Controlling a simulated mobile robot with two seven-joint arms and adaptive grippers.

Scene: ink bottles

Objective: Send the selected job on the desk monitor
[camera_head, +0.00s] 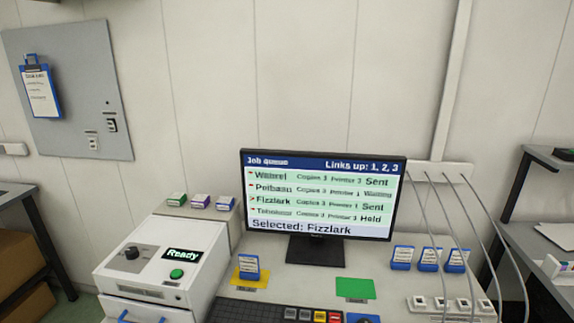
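The desk monitor (320,194) stands upright on the desk. Its header reads "Job queue" and "Links up: 1, 2, 3". The Fizzlark row has a ">" marker and reads "Sent". The top row also reads "Sent", the Pelbaum-like row seems to read "Waiting", and the bottom row reads "Held". The bottom line reads "Selected: Fizzlark". A dark keyboard (262,312) lies in front, cut off by the lower picture edge. It has grey, yellow and red keys (320,317) at its upper right; their labels are too small to read. Neither of my grippers is in view.
A white printer (150,262) at left shows "Ready" above a green button (177,273). A blue card holder (249,266) stands on a yellow patch; a green patch (355,289) is bare. Several blue holders (402,257) and a cabled socket block (451,304) are at right.

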